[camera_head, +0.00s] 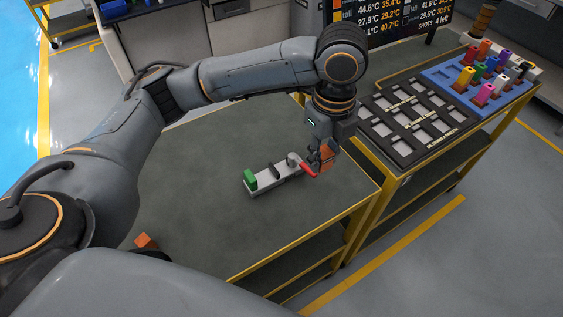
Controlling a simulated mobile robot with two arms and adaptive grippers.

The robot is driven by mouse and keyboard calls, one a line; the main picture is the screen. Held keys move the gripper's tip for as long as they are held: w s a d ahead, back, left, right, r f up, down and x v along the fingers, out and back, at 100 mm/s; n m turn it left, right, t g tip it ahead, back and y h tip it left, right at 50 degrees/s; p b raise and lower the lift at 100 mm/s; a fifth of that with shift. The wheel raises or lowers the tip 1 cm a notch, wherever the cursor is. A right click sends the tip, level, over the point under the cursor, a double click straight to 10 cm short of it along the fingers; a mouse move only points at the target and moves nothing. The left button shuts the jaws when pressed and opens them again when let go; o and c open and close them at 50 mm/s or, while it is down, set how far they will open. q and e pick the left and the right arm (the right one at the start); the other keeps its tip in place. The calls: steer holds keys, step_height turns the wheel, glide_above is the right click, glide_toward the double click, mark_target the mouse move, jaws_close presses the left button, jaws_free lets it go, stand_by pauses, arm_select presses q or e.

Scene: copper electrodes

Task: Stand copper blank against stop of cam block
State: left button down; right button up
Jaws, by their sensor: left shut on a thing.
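The cam block (268,183) is a pale grey bar on the green-grey table top. My left gripper (322,158) points down just right of the cam end, shut on an orange copper blank (327,154). The fingers partly hide this blank, and I cannot tell whether it touches the table or the lever. My right gripper is not in view.
Another orange block (144,241) lies at lower left, partly hidden by my arm. A black tray (403,153) with grey recesses and a blue rack (447,88) of coloured pieces stand on the bench at right. The table around the cam block is clear.

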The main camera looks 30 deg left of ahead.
arm_select(q)
steer(key=w+a+f+p, duration=0.1)
steer(key=a+f, duration=0.2)
steer(key=w+a+f, duration=0.2)
steer(key=a, duration=0.2)
steer(key=w+a+f+p, duration=0.1)
steer(key=a+f, duration=0.2)
steer(key=a, duration=0.1)
steer(key=shift+w+a+f+p, duration=0.2)
steer(key=shift+w+f+p, duration=0.1)
steer(key=shift+w+f, duration=0.1)
steer(key=f, duration=0.1)
steer(key=f+p, duration=0.1)
steer(key=f, duration=0.1)
steer(key=shift+a, duration=0.25)
steer(key=shift+f, duration=0.25)
steer(key=shift+s, duration=0.1)
steer(key=shift+f, duration=0.15)
